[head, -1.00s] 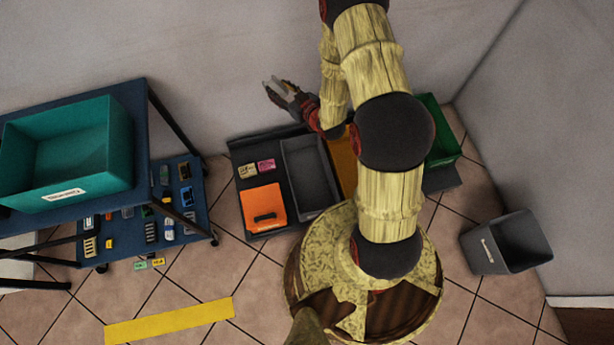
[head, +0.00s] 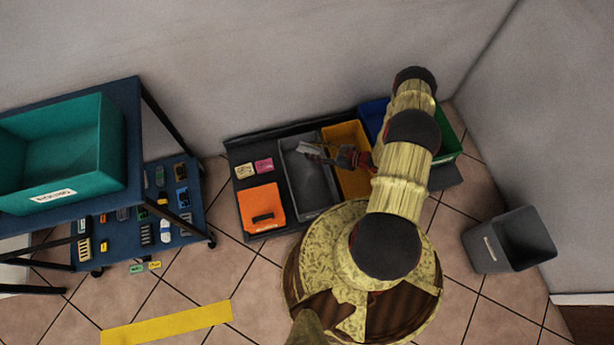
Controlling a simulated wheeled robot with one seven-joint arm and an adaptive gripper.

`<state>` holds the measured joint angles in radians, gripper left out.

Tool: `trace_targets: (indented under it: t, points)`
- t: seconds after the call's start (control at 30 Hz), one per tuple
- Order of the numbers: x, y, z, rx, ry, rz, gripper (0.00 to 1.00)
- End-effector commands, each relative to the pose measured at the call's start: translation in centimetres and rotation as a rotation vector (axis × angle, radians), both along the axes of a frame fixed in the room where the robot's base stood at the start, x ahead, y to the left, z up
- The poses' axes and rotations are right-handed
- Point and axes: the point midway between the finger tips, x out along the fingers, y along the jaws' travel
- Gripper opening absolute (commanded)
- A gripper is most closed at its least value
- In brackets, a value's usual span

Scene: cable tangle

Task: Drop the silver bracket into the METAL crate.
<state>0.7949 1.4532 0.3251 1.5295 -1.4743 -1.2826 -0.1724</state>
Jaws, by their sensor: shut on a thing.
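My gripper (head: 326,153) is shut on a small silver-grey piece, which looks like the silver bracket (head: 308,148). It holds the piece over the far part of a grey crate (head: 318,212), near the edge shared with a yellow crate (head: 348,188). The height above the crate is hard to judge from this steep view. No crate label in this row is readable, so I cannot read which one is marked METAL.
Blue (head: 373,112) and green (head: 447,140) crates stand to the right, partly behind my arm. An orange box (head: 262,207) stands left. A grey bin (head: 510,240) is on the floor. A teal bin (head: 60,150) sits on a blue cart.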

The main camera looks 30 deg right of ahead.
Motion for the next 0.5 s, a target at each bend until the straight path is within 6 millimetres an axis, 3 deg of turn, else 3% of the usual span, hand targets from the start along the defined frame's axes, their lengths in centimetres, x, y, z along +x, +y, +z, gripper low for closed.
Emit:
trace_targets:
  t: [0.03,0.2,0.5]
  points:
    - [-1.0,-0.1,-1.2,0.001,0.001,0.012,0.11]
    - [-2.9,0.2,-2.9,0.000,-0.001,0.046,0.11]
    - [-3.2,0.2,-4.7,-0.001,-0.001,0.054,0.11]
